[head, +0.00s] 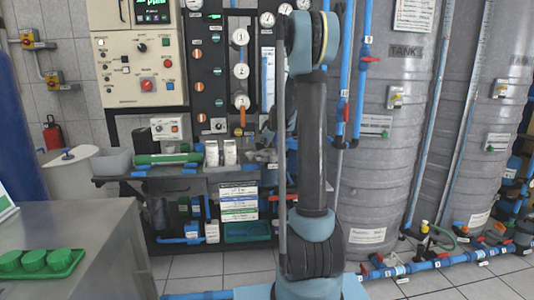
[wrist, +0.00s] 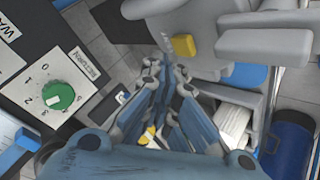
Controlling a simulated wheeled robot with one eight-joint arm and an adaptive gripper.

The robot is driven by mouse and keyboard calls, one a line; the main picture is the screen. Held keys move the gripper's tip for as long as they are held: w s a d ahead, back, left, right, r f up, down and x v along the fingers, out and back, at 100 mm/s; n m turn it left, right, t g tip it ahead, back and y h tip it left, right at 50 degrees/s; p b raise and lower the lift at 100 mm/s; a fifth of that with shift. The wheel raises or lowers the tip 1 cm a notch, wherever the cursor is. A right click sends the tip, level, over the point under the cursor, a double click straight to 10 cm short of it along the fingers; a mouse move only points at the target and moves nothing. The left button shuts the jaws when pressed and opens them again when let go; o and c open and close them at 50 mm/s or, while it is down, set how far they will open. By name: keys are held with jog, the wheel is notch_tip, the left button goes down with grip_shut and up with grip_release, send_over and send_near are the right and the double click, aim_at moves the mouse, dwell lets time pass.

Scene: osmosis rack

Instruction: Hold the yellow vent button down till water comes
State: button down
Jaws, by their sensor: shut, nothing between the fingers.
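In the wrist view a yellow block-shaped piece (wrist: 184,45) sits against a grey fitting, just beyond my fingertips. It looks like the vent button, but I cannot be sure. My gripper (wrist: 168,78) is shut and empty, with a visible gap between it and this yellow piece. Another small yellow patch (wrist: 148,135) shows low between the finger links, partly hidden. In the head view my arm stands upright in front of the rack and the gripper cannot be made out. No flowing water is visible.
A green knob (wrist: 58,96) on a white scale plate lies left of my gripper in the wrist view. A grey housing (wrist: 265,45) crowds the right side. In the head view, grey tanks (head: 395,110) stand right and a bench with green caps (head: 35,261) stands left.

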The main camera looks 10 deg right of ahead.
aim_at(266, 150)
jog(key=shift+f, duration=0.8)
dwell(0.9)
jog(key=shift+r, duration=0.1)
dwell(3.4)
jog(key=shift+r, duration=0.75)
jog(key=shift+r, duration=2.5)
